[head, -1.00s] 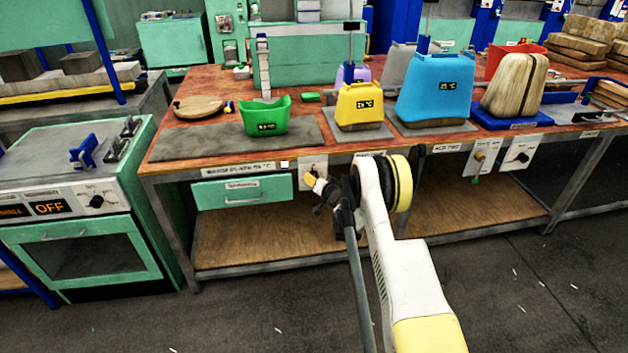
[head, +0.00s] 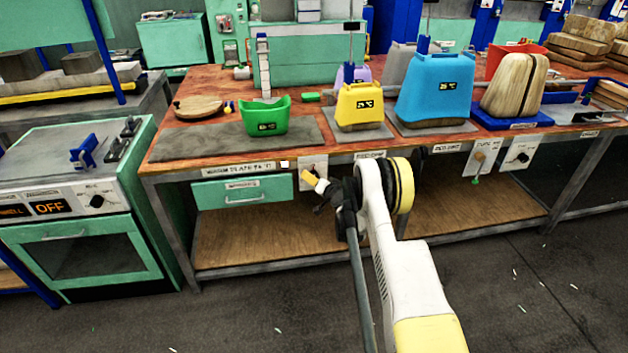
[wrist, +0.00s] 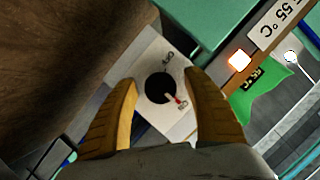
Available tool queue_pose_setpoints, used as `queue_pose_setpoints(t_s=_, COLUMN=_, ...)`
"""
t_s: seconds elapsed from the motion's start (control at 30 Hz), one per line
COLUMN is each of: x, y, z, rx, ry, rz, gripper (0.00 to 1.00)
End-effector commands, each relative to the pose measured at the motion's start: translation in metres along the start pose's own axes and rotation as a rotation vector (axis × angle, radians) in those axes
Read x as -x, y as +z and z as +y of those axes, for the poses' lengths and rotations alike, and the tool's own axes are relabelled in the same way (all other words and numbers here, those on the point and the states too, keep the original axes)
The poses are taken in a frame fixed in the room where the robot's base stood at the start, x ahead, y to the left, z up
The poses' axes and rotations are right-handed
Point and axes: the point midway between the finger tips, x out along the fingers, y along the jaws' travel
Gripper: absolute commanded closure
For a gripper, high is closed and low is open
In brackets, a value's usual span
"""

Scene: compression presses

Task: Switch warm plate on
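The warm plate (head: 195,142) is a flat grey slab at the left of the red-brown bench top. Its switch panel (head: 308,165) is a white plate on the bench's front edge, partly hidden by my gripper (head: 313,182). In the wrist view the panel (wrist: 147,73) carries a round black knob (wrist: 157,88) with a red-and-white pointer mark toward the lower right.
A small light (head: 284,164) sits beside the plate's label; it glows white with an orange rim in the wrist view (wrist: 239,61). A green drawer (head: 242,190) hangs left of the panel. A green container (head: 265,118) stands on the plate, with yellow and blue ones to its right.

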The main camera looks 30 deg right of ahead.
Motion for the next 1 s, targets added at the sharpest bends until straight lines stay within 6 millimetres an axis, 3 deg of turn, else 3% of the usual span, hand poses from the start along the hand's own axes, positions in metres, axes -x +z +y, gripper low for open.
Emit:
queue_pose_setpoints(t_s=0.27, x=0.01, y=-0.001, z=0.0, rx=0.0, ry=0.0, rz=0.001, gripper=0.42)
queue_pose_setpoints(t_s=0.7, x=0.101, y=0.0, z=0.0, rx=0.0, ry=0.001, rz=0.001, gripper=0.42)
queue_pose_setpoints(t_s=1.0, x=0.12, y=0.0, z=0.0, rx=0.0, ry=0.0, rz=0.0, gripper=0.42)
